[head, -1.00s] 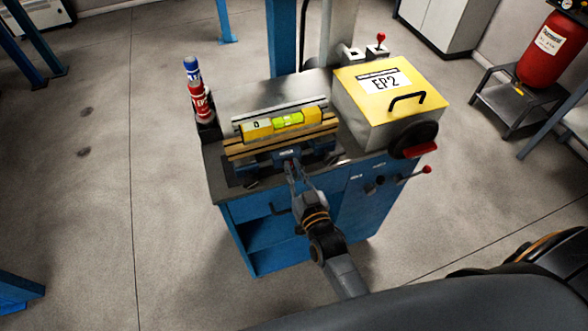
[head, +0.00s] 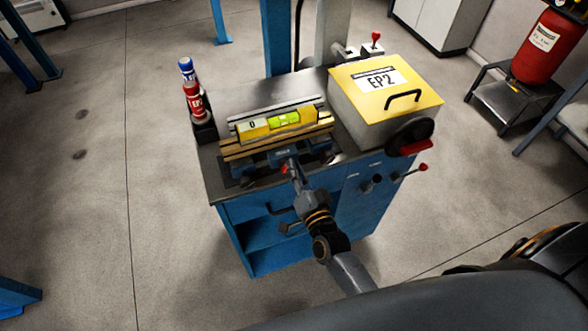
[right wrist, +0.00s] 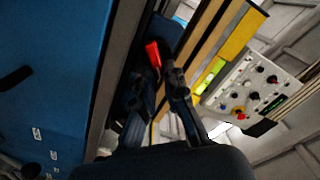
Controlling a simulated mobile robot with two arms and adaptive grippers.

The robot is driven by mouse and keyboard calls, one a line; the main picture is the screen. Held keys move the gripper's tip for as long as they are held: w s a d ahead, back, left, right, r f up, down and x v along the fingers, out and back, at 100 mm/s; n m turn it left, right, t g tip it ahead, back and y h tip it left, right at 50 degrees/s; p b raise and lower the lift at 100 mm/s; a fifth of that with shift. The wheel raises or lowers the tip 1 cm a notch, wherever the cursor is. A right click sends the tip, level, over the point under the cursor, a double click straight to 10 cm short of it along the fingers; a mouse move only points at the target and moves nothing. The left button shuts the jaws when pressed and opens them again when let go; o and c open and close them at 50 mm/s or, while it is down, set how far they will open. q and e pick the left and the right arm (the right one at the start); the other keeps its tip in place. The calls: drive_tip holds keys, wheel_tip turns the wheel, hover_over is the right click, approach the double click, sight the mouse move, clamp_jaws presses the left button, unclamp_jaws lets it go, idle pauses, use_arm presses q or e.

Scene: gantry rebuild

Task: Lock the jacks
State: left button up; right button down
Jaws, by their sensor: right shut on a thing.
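A blue vise-like clamp (head: 318,148) with wooden jaw strips sits at the front edge of the cabinet top. A yellow spirit level (head: 277,124) lies along it. My right gripper (head: 287,172) is at the front of the clamp, shut on a small red-ended handle (right wrist: 153,54). In the right wrist view the fingers of this gripper (right wrist: 159,78) close around the handle's dark lower part, and the red end sticks out beyond them. No part is clearly marked as a jack. My left gripper is not in view.
The blue cabinet (head: 240,235) carries a yellow-lidded EP2 box (head: 385,82) at the right, with a black handwheel (head: 411,137) and red-knobbed lever (head: 412,171) below. Red and blue cans (head: 193,88) stand at the left corner.

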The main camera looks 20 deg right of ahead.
drive_tip(key=shift+d+f+m+b, duration=0.15)
drive_tip(key=shift+m+b, duration=0.25)
drive_tip(key=shift+m, duration=0.95)
drive_tip(key=shift+f+m+b, duration=0.3)
drive_tip(key=shift+m+b, duration=0.15)
drive_tip(key=shift+m, duration=0.95)
drive_tip(key=shift+d+f+m+b, duration=0.15)
drive_tip(key=shift+m+b, duration=0.25)
drive_tip(key=shift+m, duration=0.95)
drive_tip(key=c, duration=1.4)
unclamp_jaws()
